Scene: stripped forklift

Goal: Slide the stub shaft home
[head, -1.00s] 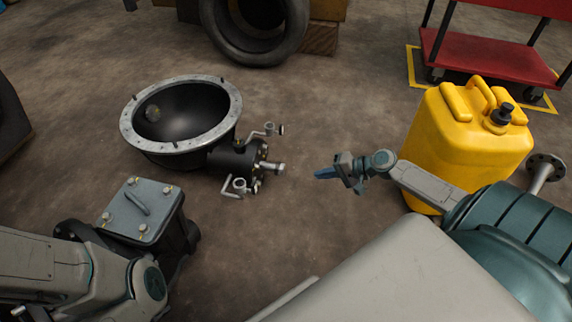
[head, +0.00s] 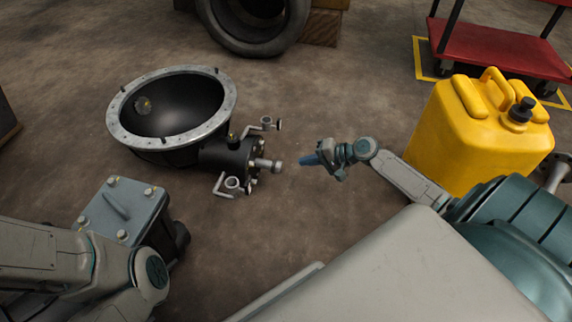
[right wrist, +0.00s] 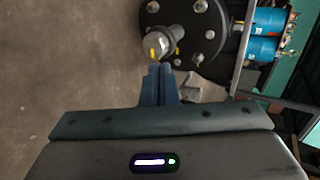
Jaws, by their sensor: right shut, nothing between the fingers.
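The stub shaft (head: 269,164) is a short light-metal pin with a wider end. It sticks out of the black flanged end of the housing (head: 228,158), toward my right gripper. My right gripper (head: 306,160) is shut and empty, its blue fingertips a short gap from the shaft's end. In the right wrist view the closed fingers (right wrist: 159,68) point at the shaft's end (right wrist: 158,45), with the bolted black flange (right wrist: 200,35) behind it. How far the shaft sits in the flange cannot be read. My left gripper is not in view; only my left arm shows at lower left.
A wide black bowl with a grey bolted rim (head: 115,125) joins the housing. Pipe fittings (head: 232,184) stick out beside the flange. A grey-topped block (head: 125,205) is at lower left. Floor between is clear.

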